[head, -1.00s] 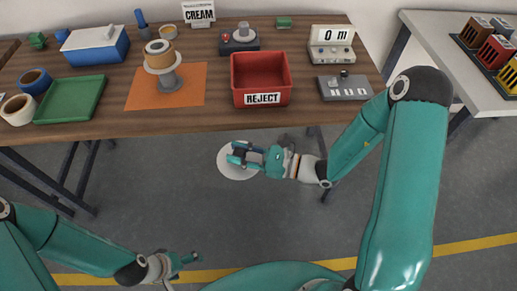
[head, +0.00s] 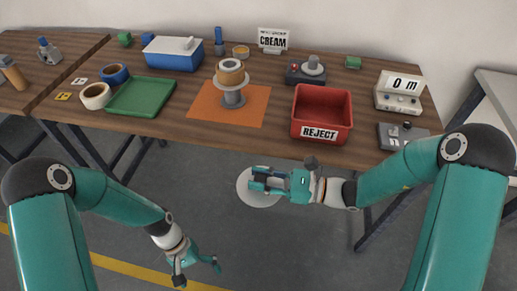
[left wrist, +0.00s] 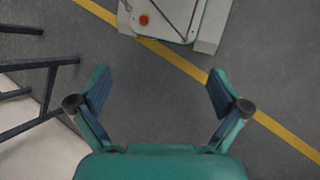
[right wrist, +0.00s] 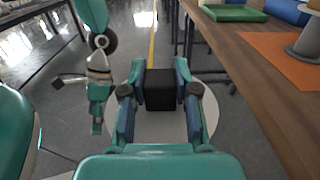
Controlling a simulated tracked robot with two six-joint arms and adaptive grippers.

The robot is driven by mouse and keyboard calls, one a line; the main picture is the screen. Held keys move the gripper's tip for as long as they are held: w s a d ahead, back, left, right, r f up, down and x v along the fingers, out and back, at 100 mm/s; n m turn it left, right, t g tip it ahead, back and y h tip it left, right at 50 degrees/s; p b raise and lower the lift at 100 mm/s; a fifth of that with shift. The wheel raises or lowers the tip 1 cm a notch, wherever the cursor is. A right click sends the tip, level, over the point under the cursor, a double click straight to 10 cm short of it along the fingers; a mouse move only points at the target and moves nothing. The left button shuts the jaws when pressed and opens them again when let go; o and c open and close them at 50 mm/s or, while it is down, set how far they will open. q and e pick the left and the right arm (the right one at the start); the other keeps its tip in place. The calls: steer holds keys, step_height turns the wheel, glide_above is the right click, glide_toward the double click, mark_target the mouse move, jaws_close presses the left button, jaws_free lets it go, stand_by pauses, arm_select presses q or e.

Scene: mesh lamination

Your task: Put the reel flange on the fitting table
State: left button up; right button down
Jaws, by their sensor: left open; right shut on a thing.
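The reel flange, a pale round disc (head: 250,200), hangs level in front of the wooden table, over the floor. My right gripper (head: 257,180) is shut on its black block, with the disc spreading beneath the fingers in the right wrist view (right wrist: 160,130). My left gripper (head: 197,272) is open and empty, low over the floor; its spread fingers show in the left wrist view (left wrist: 160,85). A second wooden tabletop (head: 68,45) adjoins the main wooden table (head: 240,140) at the left. I cannot tell which one is the fitting table.
The main table holds a red REJECT bin (head: 322,115), a green tray (head: 140,97), a blue box (head: 173,55) and an orange mat (head: 205,105) under a spool on a stand (head: 231,85). A pale table (head: 498,95) stands at right. The floor between my arms is clear.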

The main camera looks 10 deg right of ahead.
arm_select(q)
steer(key=w+r+m+y, duration=0.2)
steer(key=w+r, duration=0.7)
steer(key=w, duration=0.1)
step_height(320, 180, up, 25)
steer(key=m+t+y, duration=0.2)
steer(key=m+t, duration=0.2)
steer(key=t, duration=0.1)
glide_above(257, 175)
steer(key=shift+f, duration=0.15)
steer(key=shift+d+f, duration=0.1)
steer(key=shift+f, duration=0.4)
step_height(257, 175, down, 11)
